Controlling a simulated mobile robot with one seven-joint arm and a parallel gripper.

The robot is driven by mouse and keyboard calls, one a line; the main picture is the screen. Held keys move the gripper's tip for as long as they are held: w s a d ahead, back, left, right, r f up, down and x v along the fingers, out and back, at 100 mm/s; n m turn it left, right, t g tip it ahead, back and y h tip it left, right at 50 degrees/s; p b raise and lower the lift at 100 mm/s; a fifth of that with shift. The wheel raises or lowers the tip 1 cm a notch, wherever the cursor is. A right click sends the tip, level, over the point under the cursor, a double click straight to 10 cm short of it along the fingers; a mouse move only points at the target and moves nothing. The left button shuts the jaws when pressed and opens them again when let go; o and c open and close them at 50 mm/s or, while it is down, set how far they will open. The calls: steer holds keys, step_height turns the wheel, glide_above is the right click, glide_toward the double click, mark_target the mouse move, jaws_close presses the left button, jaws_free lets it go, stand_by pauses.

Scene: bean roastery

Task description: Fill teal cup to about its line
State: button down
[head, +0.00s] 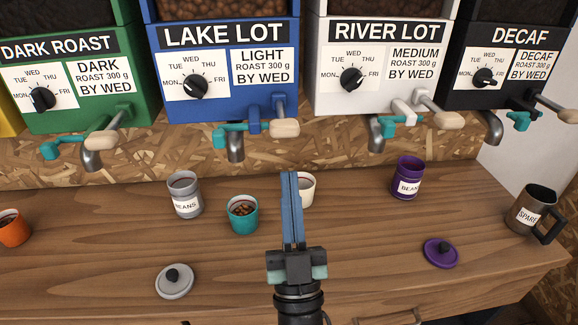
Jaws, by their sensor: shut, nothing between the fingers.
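The teal cup (243,216) stands upright on the wooden counter, below the blue LAKE LOT dispenser (225,72) and its spout (235,149). Brown beans show inside the cup; I cannot make out its line or the exact level. My gripper (290,176) is shut and empty, pointing away from me over the counter, to the right of the teal cup and apart from it in the picture. Its fingers partly hide a cream cup (307,188). The LAKE LOT spout has a teal lever and a wooden-ended handle (284,128).
Dark Roast (72,75), River Lot (380,70) and Decaf (508,65) dispensers flank it. A grey canister (184,196), orange cup (13,230), purple canister (407,178) and SPARE mug (533,212) stand around. Grey (174,281) and purple (440,254) lids lie in front.

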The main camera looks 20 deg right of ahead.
steer(key=v, duration=0.4)
steer(key=shift+w+b, duration=0.1)
steer(key=shift+b, duration=0.25)
steer(key=shift+r, duration=0.1)
stand_by(0.3)
steer(key=w+a+r+y+p, duration=0.1)
steer(key=w+a+r+p, duration=0.15)
steer(key=r, duration=0.95)
steer(key=w+a+r+y+p, duration=0.1)
steer(key=a+r+p, duration=0.2)
steer(key=r, duration=0.8)
steer(key=s+a+r+n+y+p, duration=0.1)
steer(key=s+a+r, duration=0.2)
steer(key=r, duration=0.4)
steer(key=s+a+r+n+y+p, duration=0.1)
steer(key=s+a+r+y+p, duration=0.1)
steer(key=r, duration=0.5)
steer(key=s+a+r+n+t+y+p, duration=0.1)
steer(key=s+a+r+y, duration=0.1)
steer(key=r, duration=0.5)
steer(key=s+a, duration=0.1)
steer(key=s, duration=0.1)
steer(key=shift+s+a+p, duration=0.25)
steer(key=shift+a+p, duration=0.05)
steer(key=shift+p, duration=0.05)
steer(key=shift+r, duration=0.15)
